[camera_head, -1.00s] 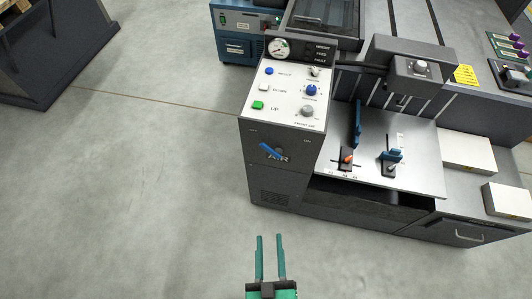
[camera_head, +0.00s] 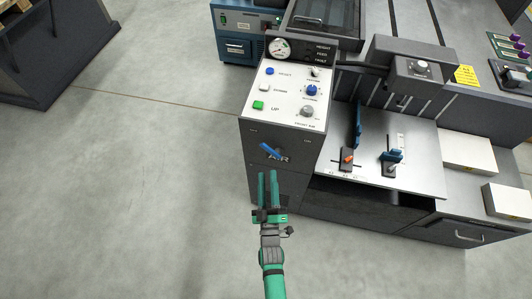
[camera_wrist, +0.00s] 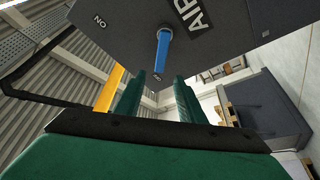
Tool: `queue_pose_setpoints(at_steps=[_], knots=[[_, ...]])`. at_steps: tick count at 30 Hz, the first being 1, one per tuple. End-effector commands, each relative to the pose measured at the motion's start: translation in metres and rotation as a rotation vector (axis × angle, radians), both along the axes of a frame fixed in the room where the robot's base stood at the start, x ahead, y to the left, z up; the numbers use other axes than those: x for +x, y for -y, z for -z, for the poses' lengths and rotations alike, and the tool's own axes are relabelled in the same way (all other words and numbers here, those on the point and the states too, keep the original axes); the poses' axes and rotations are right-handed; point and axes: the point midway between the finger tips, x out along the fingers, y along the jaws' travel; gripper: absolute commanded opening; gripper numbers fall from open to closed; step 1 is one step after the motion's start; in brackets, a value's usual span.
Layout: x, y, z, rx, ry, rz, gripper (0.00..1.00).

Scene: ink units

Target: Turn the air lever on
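The air lever (camera_head: 270,152) is a small blue bar on the dark front face of the control unit (camera_head: 283,185), beside the white "AIR" lettering. It lies slanted, upper left to lower right, in the head view. In the wrist view the lever (camera_wrist: 163,50) is just beyond the fingertips, with "AIR" to its right and a small label at its upper left. My gripper (camera_head: 267,173) has green fingers pointing at the panel just below the lever. In the wrist view the fingers (camera_wrist: 160,84) stand apart with nothing between them. The lever looks clear of both fingers.
A white sloped panel (camera_head: 285,95) with buttons and a gauge (camera_head: 279,47) tops the unit. To the right is a metal plate (camera_head: 425,165) with orange-tipped and blue levers, and stacked paper (camera_head: 470,152). The grey floor (camera_head: 130,200) at left is clear.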

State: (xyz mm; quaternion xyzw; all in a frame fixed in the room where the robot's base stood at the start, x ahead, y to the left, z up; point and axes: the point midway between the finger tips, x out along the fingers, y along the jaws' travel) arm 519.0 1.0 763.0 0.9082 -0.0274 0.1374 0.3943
Motion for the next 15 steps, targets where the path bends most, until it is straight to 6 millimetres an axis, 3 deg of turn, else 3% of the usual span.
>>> queue_pose_setpoints(at_steps=[15], knots=[[0.079,-0.006,-0.023,0.002,0.001,-0.002,0.36]])
